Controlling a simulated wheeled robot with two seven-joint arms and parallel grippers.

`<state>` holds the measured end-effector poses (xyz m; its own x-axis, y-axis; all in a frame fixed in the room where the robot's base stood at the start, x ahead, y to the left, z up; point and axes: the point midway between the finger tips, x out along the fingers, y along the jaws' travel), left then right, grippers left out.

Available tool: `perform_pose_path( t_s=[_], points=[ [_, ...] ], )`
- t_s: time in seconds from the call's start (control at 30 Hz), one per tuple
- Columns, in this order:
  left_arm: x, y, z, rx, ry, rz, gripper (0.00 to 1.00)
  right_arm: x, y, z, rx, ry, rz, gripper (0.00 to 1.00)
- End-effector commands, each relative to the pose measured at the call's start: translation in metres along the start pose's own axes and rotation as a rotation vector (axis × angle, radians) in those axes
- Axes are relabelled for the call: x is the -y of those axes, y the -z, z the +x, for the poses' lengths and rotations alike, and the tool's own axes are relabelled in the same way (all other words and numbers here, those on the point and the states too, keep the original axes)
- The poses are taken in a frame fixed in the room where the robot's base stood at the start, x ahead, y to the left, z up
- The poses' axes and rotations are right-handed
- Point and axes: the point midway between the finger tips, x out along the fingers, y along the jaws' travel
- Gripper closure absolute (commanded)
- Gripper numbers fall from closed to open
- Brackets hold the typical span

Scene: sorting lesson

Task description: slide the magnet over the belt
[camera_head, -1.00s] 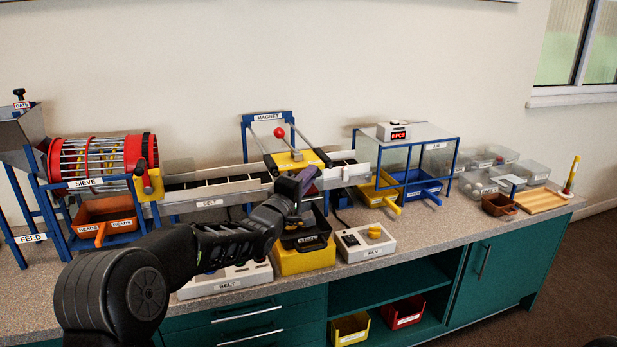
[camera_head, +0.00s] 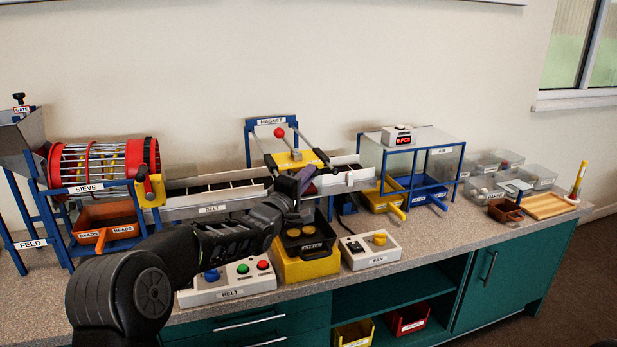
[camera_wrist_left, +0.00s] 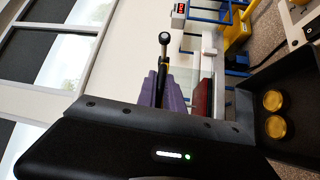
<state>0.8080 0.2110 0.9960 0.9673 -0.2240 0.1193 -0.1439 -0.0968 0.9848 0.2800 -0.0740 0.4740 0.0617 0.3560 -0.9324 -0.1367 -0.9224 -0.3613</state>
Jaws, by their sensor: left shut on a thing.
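The magnet (camera_head: 287,158) is a yellow carriage with a red knob on sloping rails under a blue frame marked MAGNET. It sits above the belt (camera_head: 221,195), a long channel with pale side walls. My left gripper (camera_head: 305,177), with purple fingers, is at the magnet's front right side. In the left wrist view the fingers (camera_wrist_left: 168,92) are shut around a rod with a dark round end (camera_wrist_left: 164,39), seemingly the magnet's handle. The exact contact is partly hidden. My right gripper is not in view.
Below the gripper a black tray (camera_head: 324,239) holds two gold discs on a yellow block (camera_head: 304,269). The belt control box (camera_head: 229,287) and fan box (camera_head: 372,250) stand on the front of the counter. The red sieve (camera_head: 140,158) is left; blue-framed bins are right.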

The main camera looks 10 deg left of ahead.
Motion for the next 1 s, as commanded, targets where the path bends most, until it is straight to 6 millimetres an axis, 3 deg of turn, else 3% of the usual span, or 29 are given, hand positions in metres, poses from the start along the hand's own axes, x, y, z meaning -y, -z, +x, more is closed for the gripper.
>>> perform_pose_path(
  t_s=[0.07, 0.1, 0.33, 0.73, 1.0],
  points=[
    [-0.002, -0.001, 0.0, 0.001, -0.005, -0.001, 1.0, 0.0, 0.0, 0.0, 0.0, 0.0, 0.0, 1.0],
    [-0.002, -0.001, 0.0, 0.001, -0.005, -0.001, 0.87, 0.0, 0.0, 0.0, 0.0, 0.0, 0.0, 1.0],
    [-0.002, -0.001, 0.0, 0.001, -0.003, 0.0, 0.68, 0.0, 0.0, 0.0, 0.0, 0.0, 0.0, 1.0],
    [-0.001, 0.0, -0.007, 0.0, -0.001, -0.001, 0.68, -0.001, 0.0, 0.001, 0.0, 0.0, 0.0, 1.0],
    [0.0, 0.0, -0.044, 0.0, -0.001, -0.001, 0.68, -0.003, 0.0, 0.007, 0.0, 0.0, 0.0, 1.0]
  ],
)
